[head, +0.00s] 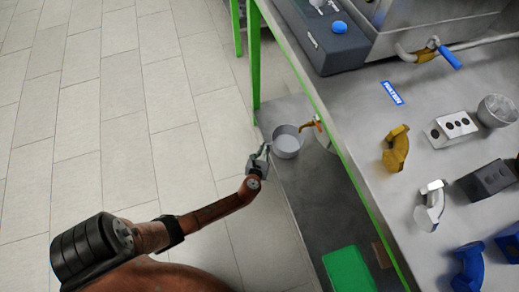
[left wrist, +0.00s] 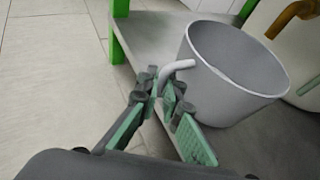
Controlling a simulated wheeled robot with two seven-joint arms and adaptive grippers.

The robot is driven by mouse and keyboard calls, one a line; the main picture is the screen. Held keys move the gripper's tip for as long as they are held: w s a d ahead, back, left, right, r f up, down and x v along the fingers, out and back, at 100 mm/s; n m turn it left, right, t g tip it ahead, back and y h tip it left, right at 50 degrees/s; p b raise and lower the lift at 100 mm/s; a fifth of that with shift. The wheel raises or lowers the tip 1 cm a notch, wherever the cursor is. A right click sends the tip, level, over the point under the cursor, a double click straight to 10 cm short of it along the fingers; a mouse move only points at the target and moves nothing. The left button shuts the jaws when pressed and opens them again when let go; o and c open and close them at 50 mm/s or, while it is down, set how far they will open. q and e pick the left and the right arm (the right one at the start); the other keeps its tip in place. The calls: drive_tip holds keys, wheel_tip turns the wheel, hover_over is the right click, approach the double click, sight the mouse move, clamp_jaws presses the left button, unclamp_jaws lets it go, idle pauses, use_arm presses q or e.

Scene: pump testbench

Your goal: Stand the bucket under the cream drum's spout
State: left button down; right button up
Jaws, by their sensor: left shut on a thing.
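The grey metal bucket (head: 287,146) stands upright at the lower shelf under the bench; whether its base touches the shelf I cannot tell. In the left wrist view the bucket (left wrist: 228,85) looks empty, with a pale curved handle at its near left side. My left gripper (head: 262,152) is shut on that handle; its green-padded fingers (left wrist: 165,100) meet around it. The brass spout (left wrist: 292,17) is just beyond the bucket's far right rim. The cream drum (left wrist: 303,55) behind it is mostly hidden by the bench. My right gripper is out of view.
The green-framed bench (head: 335,145) overhangs the lower shelf (head: 310,205), and a green leg (head: 254,60) stands beyond the bucket. A green box (head: 348,270) sits on the shelf nearer me. Yellow, silver and blue parts lie on the bench top. The tiled floor at left is clear.

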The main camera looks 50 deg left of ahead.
sight(274, 148)
use_arm(q)
drive_tip(key=shift+w+d+f, duration=0.1)
drive_tip(key=shift+w+d, duration=0.2)
drive_tip(key=shift+w, duration=0.45)
drive_tip(key=shift+w+d+f, duration=0.1)
drive_tip(key=shift+w+d, duration=0.2)
drive_tip(key=shift+w, duration=0.45)
drive_tip(key=shift+w+d, duration=0.3)
drive_tip(key=shift+w, duration=0.45)
drive_tip(key=shift+f, duration=0.3)
drive_tip(key=c, duration=2)
unclamp_jaws()
drive_tip(key=shift+c, duration=0.2)
drive_tip(key=shift+s+f, duration=0.1)
drive_tip(key=shift+s, duration=0.05)
drive_tip(key=shift+s+d, duration=0.2)
drive_tip(key=v, duration=1.1)
drive_tip(key=shift+r, duration=0.25)
drive_tip(key=shift+s, duration=0.1)
